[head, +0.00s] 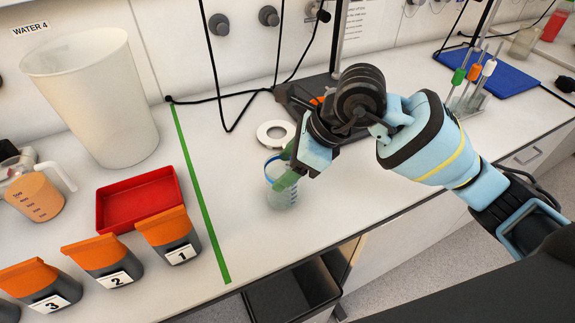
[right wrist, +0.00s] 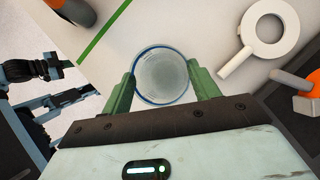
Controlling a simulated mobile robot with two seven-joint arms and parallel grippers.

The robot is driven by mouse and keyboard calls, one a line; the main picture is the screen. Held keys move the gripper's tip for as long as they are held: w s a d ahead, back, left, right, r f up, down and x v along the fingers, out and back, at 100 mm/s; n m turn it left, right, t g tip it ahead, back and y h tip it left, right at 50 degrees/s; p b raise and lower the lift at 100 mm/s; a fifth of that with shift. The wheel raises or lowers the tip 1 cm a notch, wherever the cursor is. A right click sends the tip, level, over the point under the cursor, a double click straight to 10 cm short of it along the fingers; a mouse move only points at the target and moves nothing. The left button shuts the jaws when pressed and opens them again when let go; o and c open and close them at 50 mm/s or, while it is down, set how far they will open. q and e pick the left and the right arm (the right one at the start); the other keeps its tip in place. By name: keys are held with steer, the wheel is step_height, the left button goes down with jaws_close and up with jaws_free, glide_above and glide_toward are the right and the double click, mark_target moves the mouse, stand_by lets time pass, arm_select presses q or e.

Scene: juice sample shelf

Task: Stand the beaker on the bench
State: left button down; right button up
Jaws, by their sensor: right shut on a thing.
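The beaker (head: 283,198) is clear with a blue rim and stands upright at the bench (head: 330,212), right of the green line. I cannot tell whether its base touches the bench top or is just above it. My right gripper (head: 285,172) is shut on the beaker near its rim, with green fingers. In the right wrist view the beaker (right wrist: 162,75) shows from above, between the two fingers (right wrist: 160,92). My left gripper is not seen in the head view.
A white ring (head: 276,133) lies behind the beaker, near a dark stand base (head: 300,95). Left of the green line (head: 200,190) are a red tray (head: 140,200), numbered bins (head: 168,238), a jug (head: 35,195) and a large bucket (head: 98,95). Bench in front of the beaker is clear.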

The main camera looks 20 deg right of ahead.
steer(key=shift+f, duration=0.4)
steer(key=shift+f, duration=0.2)
steer(key=o, duration=1.5)
steer(key=shift+r, duration=0.15)
steer(key=shift+d+r, duration=0.1)
steer(key=shift+r, duration=0.15)
steer(key=v, duration=1.1)
steer(key=shift+s+d+r, duration=0.1)
steer(key=shift+d+r, duration=0.05)
steer(key=shift+r, duration=0.05)
